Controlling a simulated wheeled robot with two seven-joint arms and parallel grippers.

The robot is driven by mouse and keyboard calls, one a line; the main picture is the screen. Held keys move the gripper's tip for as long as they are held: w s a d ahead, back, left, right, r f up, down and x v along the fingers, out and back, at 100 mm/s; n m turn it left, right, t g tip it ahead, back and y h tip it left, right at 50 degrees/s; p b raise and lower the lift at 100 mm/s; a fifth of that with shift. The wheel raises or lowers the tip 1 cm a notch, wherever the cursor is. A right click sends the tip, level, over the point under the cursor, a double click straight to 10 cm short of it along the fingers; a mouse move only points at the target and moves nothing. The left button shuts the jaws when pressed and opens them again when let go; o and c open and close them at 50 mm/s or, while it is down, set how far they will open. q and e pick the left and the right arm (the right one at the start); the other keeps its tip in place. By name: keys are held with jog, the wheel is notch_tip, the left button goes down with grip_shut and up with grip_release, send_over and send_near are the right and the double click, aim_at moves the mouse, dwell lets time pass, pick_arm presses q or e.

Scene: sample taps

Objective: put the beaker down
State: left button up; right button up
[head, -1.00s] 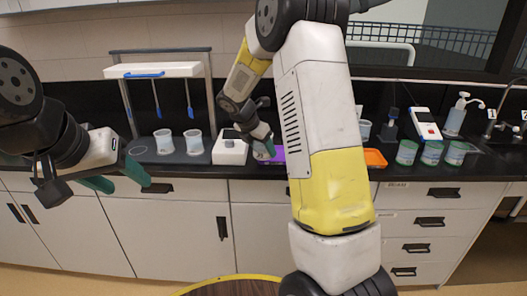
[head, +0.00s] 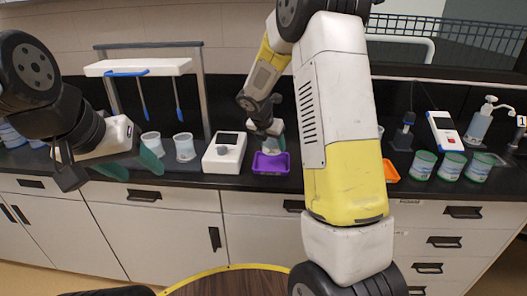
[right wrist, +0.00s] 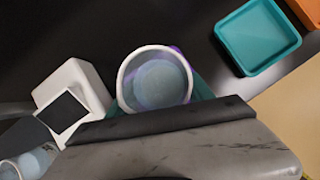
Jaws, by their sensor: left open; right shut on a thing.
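My right gripper (head: 272,133) is shut on a beaker, a clear cup with a white rim and pale blue contents. In the right wrist view the beaker (right wrist: 155,78) is seen from above, upright or nearly so, between the teal fingers. Purple shows around and through it, so it lies in line with the purple tray (head: 270,168). In the head view the gripper is at the tray's back edge; I cannot tell the beaker's height. My left gripper (head: 132,165) is open and empty, in front of the counter at the left.
A white device (head: 224,153) stands just left of the purple tray. Two more beakers (head: 185,147) stand further left under a rack. A teal tray (right wrist: 253,37) and an orange tray (head: 390,171) lie to the right. Several green-banded jars (head: 423,165) stand beyond.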

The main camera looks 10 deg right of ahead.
aim_at(272, 165)
jog(key=shift+f, duration=2.8)
jog(key=o, duration=1.3)
jog(key=shift+f, duration=0.1)
